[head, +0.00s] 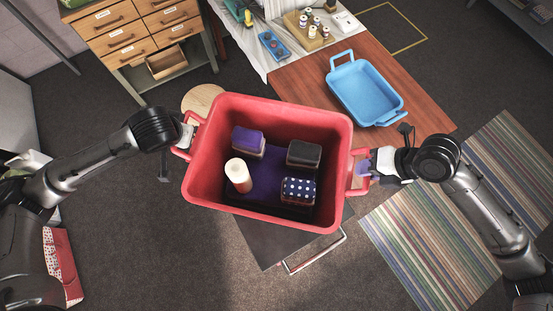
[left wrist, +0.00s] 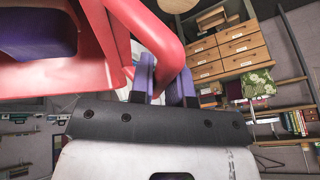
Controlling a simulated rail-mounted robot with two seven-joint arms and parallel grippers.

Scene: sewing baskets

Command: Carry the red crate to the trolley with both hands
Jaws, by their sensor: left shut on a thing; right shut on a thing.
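The red crate (head: 228,103) hangs between my two grippers in the middle of the head view. Inside it are a purple block, a dark block, a polka-dot block and a cream cylinder. My left gripper (head: 185,140) is shut on the crate's left handle; in the left wrist view its fingers (left wrist: 163,85) close around the red handle (left wrist: 150,30). My right gripper (head: 367,167) is shut on the right handle. A dark flat top with a metal handle (head: 300,262), perhaps the trolley (head: 266,244), shows partly beneath the crate; the rest of it is hidden.
A wooden table (head: 311,85) with a blue tray (head: 338,95) stands behind to the right. A drawer cabinet (head: 137,38) with one open drawer stands back left. A round stool (head: 202,97) is partly hidden behind the crate. A striped rug (head: 440,235) lies right.

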